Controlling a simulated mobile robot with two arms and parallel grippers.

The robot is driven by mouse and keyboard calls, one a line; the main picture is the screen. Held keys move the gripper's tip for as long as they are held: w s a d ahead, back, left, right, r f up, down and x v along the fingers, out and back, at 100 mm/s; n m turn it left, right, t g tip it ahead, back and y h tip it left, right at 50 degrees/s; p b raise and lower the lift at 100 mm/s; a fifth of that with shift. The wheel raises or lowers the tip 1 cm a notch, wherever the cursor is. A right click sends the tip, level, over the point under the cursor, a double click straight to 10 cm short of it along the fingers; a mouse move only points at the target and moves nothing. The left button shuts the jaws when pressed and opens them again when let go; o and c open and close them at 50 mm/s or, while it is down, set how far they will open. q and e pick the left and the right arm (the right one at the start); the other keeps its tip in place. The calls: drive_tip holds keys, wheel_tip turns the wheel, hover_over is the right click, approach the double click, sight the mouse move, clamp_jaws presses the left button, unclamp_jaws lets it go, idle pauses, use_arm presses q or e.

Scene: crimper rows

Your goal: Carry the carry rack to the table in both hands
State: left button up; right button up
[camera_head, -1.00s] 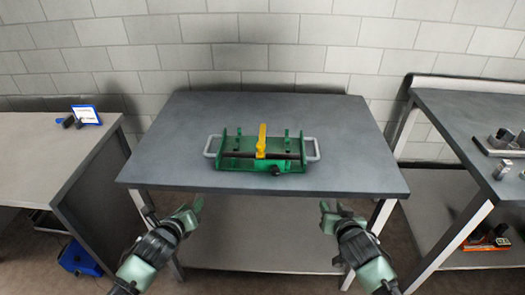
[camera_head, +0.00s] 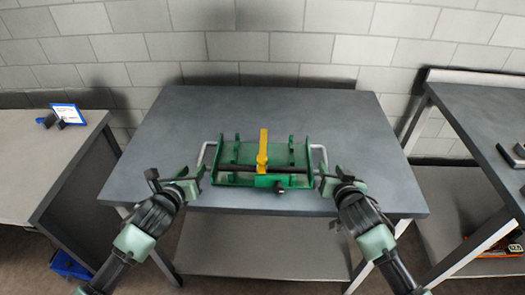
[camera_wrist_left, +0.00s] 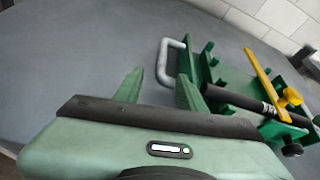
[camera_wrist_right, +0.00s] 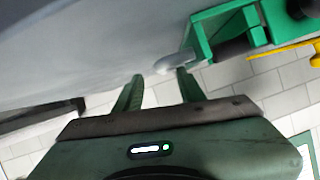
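The carry rack (camera_head: 240,180) is a green tray-like frame with a yellow upright lever, a dark bar and a grey loop handle at each end. It rests on the grey table (camera_head: 345,125). My left gripper (camera_head: 176,177) is open beside the left handle (camera_wrist_left: 163,62), which shows just beyond its fingertips in the left wrist view. My right gripper (camera_head: 330,176) is close to the right handle (camera_head: 321,152). In the right wrist view its fingers (camera_wrist_right: 160,82) are apart, with the end of the grey handle (camera_wrist_right: 174,63) near their tips. Neither gripper holds anything.
A side table (camera_head: 60,155) with a small blue-and-white sign (camera_head: 68,113) stands at the left. Another bench (camera_head: 470,115) stands at the right. The table is clear around the rack, with a brick wall (camera_head: 250,45) behind.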

sight(200, 158)
use_arm(q)
drive_tip(key=shift+w+r, duration=0.15)
drive_tip(key=shift+w, duration=0.1)
use_arm(e)
drive_tip(key=shift+w+r, duration=0.15)
drive_tip(key=shift+w, duration=0.1)
use_arm(q)
drive_tip(key=shift+s+r, duration=0.15)
drive_tip(key=shift+s, duration=0.1)
use_arm(e)
drive_tip(key=shift+s+r, duration=0.1)
drive_tip(key=shift+s, duration=0.15)
use_arm(q)
drive_tip(key=x, duration=0.8)
use_arm(e)
drive_tip(key=x, duration=0.8)
use_arm(q)
drive_tip(key=shift+r, duration=0.1)
clamp_jaws()
use_arm(e)
clamp_jaws()
use_arm(q)
drive_tip(key=shift+w+r, duration=0.15)
drive_tip(key=shift+r, duration=0.15)
use_arm(e)
drive_tip(key=shift+w+r, duration=0.15)
drive_tip(key=shift+r, duration=0.15)
